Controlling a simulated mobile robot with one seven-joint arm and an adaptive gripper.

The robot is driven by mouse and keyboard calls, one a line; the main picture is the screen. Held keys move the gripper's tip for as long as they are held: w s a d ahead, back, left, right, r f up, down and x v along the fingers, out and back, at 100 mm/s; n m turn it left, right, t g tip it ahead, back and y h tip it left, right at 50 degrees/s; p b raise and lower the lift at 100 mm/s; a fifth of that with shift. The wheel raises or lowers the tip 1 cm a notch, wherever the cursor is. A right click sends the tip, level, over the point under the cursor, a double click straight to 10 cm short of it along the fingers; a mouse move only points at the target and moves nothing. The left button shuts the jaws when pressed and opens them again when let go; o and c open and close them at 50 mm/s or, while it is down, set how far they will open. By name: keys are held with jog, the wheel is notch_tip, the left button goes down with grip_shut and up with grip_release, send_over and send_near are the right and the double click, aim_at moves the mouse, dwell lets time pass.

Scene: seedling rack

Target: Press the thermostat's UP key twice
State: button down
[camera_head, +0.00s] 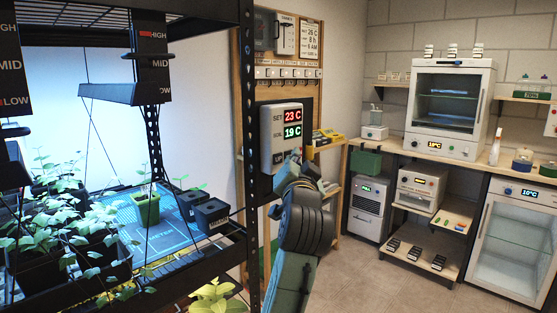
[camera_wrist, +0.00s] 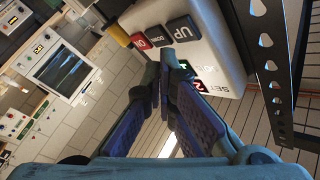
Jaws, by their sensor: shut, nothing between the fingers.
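The thermostat (camera_head: 267,128) is a pale box beside the rack post in the head view. Its display reads SET 23 C in red and 19 C in green below. In the wrist view, the dark UP key (camera_wrist: 183,28) is at the top, with the DOWN key (camera_wrist: 157,37) and a red key (camera_wrist: 138,41) to its left. My gripper (camera_wrist: 167,53) is shut and empty. Its tips appear just below the UP and DOWN keys in the wrist view; I cannot tell whether they touch. In the head view my gripper (camera_head: 291,158) hides much of the thermostat's lower part.
The black rack post (camera_head: 250,160) stands close left of the thermostat; it also shows in the wrist view (camera_wrist: 272,70). Seedlings (camera_head: 65,225) fill the rack shelf. A yellow object (camera_head: 325,136) sits right of the thermostat. Open floor (camera_head: 350,275) lies to the right.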

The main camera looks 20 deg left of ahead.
jog(key=d, duration=0.2)
jog(key=s+d, duration=0.1)
jog(key=d, duration=0.1)
jog(key=shift+s, duration=0.2)
dwell(1.7)
